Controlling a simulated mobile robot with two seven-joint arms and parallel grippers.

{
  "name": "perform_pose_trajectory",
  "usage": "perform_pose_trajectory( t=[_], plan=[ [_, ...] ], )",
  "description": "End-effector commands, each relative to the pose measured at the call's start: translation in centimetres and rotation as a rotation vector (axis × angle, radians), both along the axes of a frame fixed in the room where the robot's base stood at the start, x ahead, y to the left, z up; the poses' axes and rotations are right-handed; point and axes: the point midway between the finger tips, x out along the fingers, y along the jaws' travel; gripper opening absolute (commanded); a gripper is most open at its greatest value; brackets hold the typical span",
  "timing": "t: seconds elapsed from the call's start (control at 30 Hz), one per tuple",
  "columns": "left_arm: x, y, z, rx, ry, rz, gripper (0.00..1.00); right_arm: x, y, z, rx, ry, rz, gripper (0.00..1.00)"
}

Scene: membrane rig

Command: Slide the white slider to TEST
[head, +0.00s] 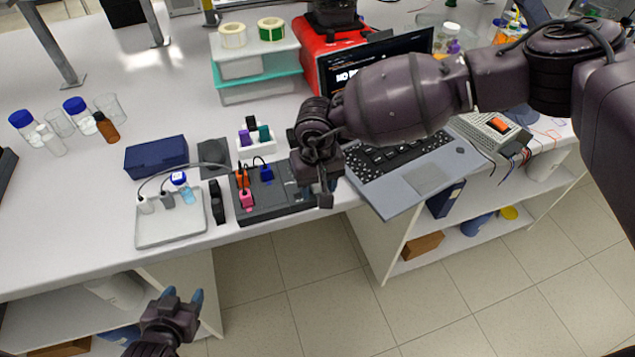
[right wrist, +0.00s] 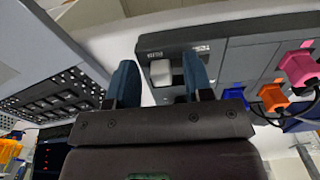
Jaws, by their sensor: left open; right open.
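The white slider (right wrist: 161,72) sits in a slot of a dark device (right wrist: 235,58) in the right wrist view. The two blue-grey fingers of my right gripper (right wrist: 160,83) are open, one on each side of the slider; I cannot tell whether they touch it. Small pale labels (right wrist: 201,48) lie beside the slot, too small to read surely. In the head view the dark device (head: 273,212) lies at the bench's front edge, and my right gripper (head: 325,195) is over its right end, hiding the slider. My left gripper (head: 183,296) is open and empty, below the bench edge.
Pink (head: 246,199), orange (head: 242,178) and blue (head: 266,173) plugs with cables stand on the device's left part. An open laptop (head: 410,178) is close on the right. A dark blue box (head: 156,156) lies behind the tray.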

Motion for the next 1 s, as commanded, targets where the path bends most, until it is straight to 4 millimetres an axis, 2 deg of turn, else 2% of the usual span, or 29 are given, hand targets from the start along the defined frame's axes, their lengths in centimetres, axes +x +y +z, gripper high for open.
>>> perform_pose_trajectory(
  t=[0.13,0.43,0.73,1.0],
  plan=[
    [0.0,0.0,0.0,0.0,0.0,0.0,0.53,0.0,0.0,0.0,0.0,0.0,0.0,0.47],
    [0.0,0.0,0.0,0.0,0.0,0.0,0.53,0.0,0.0,0.0,0.0,0.0,-0.001,0.01],
    [0.0,0.0,-0.3,0.0,0.001,0.0,0.53,-0.1,0.5,-0.1,0.001,0.0,0.0,0.0],
    [-0.3,0.0,-2.3,0.0,0.011,0.0,0.53,-1.1,3.6,-0.3,0.002,0.001,0.002,0.0]
  ],
)
